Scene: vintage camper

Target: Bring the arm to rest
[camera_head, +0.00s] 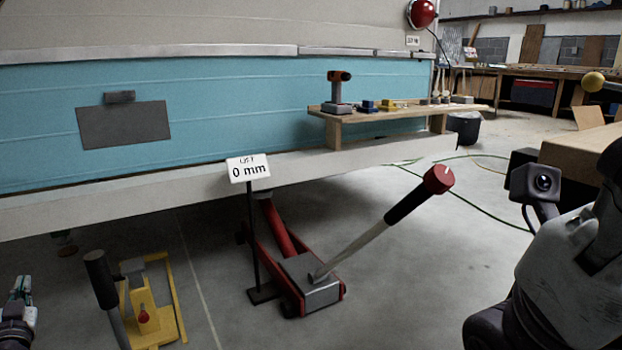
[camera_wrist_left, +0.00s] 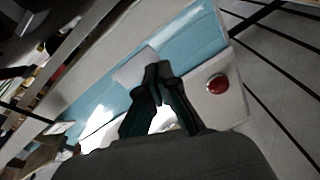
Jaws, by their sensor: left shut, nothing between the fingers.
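My left gripper (camera_head: 20,288) shows at the bottom left edge of the head view, small and partly cut off. In the left wrist view its two dark fingers (camera_wrist_left: 158,76) meet at the tips, with nothing between them. It is apart from the camper and the jacks. My right arm (camera_head: 575,265) fills the lower right of the head view; its gripper fingers do not show.
A blue and cream camper side (camera_head: 220,90) spans the back. A yellow jack (camera_head: 150,310) stands near my left gripper. A wooden shelf (camera_head: 390,115) holds tools.

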